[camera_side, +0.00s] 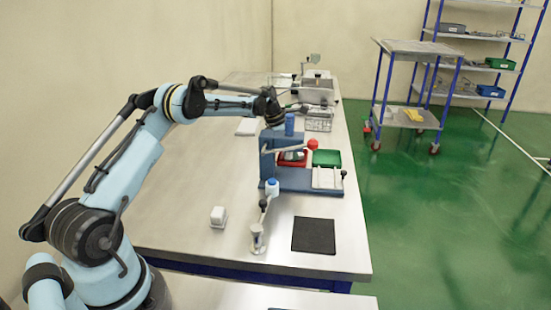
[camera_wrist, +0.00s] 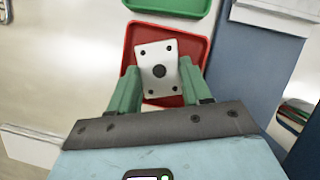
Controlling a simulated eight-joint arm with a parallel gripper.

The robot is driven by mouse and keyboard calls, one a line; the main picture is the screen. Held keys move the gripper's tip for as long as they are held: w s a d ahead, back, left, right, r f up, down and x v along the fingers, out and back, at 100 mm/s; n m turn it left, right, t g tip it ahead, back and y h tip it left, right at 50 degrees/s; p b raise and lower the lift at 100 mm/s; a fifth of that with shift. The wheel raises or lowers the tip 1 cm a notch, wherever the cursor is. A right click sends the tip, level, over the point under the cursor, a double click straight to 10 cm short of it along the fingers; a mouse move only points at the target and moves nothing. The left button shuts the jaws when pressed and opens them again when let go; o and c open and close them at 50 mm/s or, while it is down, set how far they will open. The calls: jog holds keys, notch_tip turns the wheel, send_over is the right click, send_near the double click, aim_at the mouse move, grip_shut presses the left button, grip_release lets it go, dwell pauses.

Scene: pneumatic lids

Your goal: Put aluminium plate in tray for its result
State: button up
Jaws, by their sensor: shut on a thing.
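The aluminium plate (camera_wrist: 152,54) is a pale rectangle with dark corner holes and a larger dark centre spot. In the wrist view my gripper (camera_wrist: 160,68) has its two green fingers on either side of the plate, shut on it. The plate is over the red tray (camera_wrist: 195,44), slightly turned against its walls. I cannot tell whether it touches the floor of the tray. The green tray (camera_wrist: 170,5) lies just beyond, empty where visible. In the side view the red tray (camera_side: 278,161) and green tray (camera_side: 326,158) sit behind the blue press, which partly hides the fingers.
The blue press (camera_side: 270,165) with a red-knobbed lever stands close to the trays. A white block (camera_side: 218,217), a small lever stand (camera_side: 257,240) and a black mat (camera_side: 314,236) are on the front table. Bare tabletop lies to the left.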

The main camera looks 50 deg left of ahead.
jog(key=shift+f, duration=0.25)
jog(key=shift+f, duration=0.15)
jog(key=o, duration=0.9)
jog(key=shift+o, duration=0.2)
jog(key=v, duration=1.2)
